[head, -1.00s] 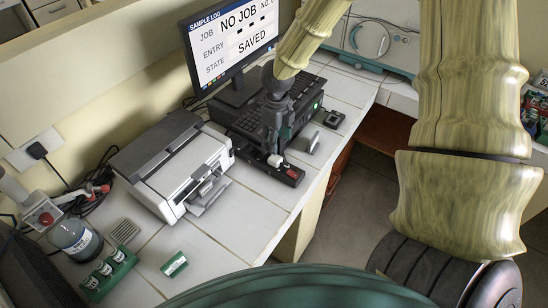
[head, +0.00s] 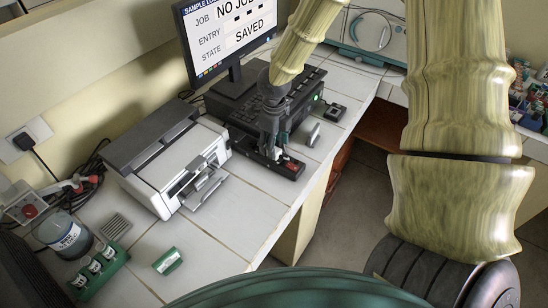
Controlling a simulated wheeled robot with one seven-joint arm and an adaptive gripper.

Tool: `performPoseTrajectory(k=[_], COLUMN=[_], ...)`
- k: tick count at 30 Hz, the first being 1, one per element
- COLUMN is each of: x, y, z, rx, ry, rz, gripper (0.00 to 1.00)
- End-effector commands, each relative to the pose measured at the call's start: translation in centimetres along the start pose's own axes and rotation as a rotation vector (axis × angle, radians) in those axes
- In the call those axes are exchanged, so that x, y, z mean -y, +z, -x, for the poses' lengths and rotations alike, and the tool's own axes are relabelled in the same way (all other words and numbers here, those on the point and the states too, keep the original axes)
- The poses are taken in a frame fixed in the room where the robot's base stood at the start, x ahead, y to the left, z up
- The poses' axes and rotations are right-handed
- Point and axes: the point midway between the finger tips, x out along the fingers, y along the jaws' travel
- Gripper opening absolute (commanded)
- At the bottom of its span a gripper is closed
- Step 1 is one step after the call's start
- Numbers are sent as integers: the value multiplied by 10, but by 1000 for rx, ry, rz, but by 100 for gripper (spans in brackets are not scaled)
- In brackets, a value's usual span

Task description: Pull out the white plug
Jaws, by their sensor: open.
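The white plug (head: 279,154) sits in a black power strip (head: 290,172) with a red switch, near the front edge of the tiled counter. Only a small pale part of the plug shows, since my gripper hides the rest. My gripper (head: 272,153) points down over the strip, with its dark fingers open at the plug, one on either side as far as I can see. I cannot tell whether the fingers touch it.
A white and grey printer (head: 165,165) stands left of the strip. A small black box (head: 335,112) and a grey upright piece (head: 314,135) are to the right.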

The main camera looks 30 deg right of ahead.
Motion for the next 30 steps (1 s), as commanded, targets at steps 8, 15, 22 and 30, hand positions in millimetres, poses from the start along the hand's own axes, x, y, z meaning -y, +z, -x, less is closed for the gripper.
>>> performPoseTrajectory(k=[8,15,22,30], x=[0,0,0,0], y=[0,0,0,0], z=[-26,-28,-28,-28], rx=[1,1,1,0], ry=[0,0,0,0], rz=[-1,-1,-1,-1], gripper=[59,59,59,59])
